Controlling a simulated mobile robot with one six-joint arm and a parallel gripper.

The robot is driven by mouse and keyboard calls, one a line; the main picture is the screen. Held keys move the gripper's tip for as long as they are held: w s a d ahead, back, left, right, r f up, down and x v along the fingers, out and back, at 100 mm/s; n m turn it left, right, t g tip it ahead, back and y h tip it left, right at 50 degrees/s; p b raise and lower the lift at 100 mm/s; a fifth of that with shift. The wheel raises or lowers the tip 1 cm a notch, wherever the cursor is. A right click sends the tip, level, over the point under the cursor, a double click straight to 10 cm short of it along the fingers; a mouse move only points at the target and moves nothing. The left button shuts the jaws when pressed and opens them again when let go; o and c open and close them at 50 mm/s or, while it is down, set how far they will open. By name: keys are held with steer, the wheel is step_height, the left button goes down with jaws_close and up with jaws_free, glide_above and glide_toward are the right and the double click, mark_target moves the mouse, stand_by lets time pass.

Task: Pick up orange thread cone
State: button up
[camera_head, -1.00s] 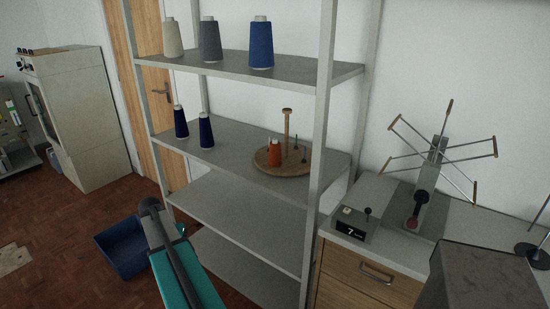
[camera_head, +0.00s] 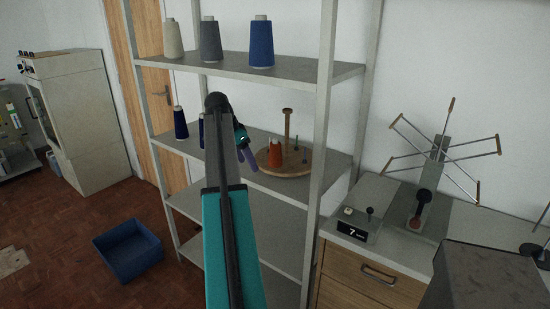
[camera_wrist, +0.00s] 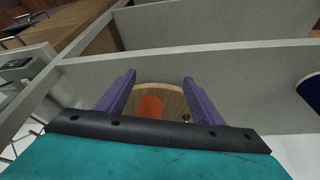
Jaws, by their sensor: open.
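The orange thread cone (camera_head: 275,157) stands on a round wooden stand (camera_head: 297,171) on the middle shelf, in front of the stand's tall post. My gripper (camera_head: 249,155) is just left of the cone in the head view, with its purple fingers open and empty. In the wrist view, the orange cone (camera_wrist: 151,107) shows between the two open fingers of my gripper (camera_wrist: 160,76), with the wooden stand around it. The cone looks apart from the fingers, but its exact distance is hard to tell.
Dark blue cones (camera_head: 180,123) stand left on the same shelf, one partly hidden by my arm. Beige (camera_head: 173,39), grey (camera_head: 210,41) and blue (camera_head: 261,43) cones stand on the shelf above. A shelf upright (camera_head: 322,110) rises right of the stand. A blue bin (camera_head: 128,251) sits on the floor.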

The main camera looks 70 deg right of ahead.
mark_target(270, 151)
steer(key=shift+s+d+r, duration=0.3)
steer(key=shift+s+r, duration=0.2)
steer(key=shift+r, duration=0.1)
steer(key=shift+s+d+p, duration=0.2)
steer(key=shift+s+d, duration=0.45)
steer(key=shift+d, duration=0.4)
steer(key=shift+s+d+p, duration=0.2)
steer(key=shift+s+d, duration=0.5)
steer(key=shift+d, duration=0.35)
steer(key=shift+s+d+p, duration=0.2)
steer(key=shift+s+d, duration=0.45)
steer(key=shift+d, duration=0.4)
steer(key=shift+d, duration=0.1)
steer(key=shift+s+d, duration=0.4)
steer(key=shift+d, duration=0.15)
steer(key=s+d, duration=0.1)
steer(key=d+p, duration=0.1)
steer(key=d, duration=0.1)
steer(key=shift+s, duration=0.4)
steer(key=shift+a+x, duration=0.25)
steer(key=shift+x, duration=0.8)
steer(key=shift+d+f, duration=0.15)
steer(key=shift+f, duration=0.3)
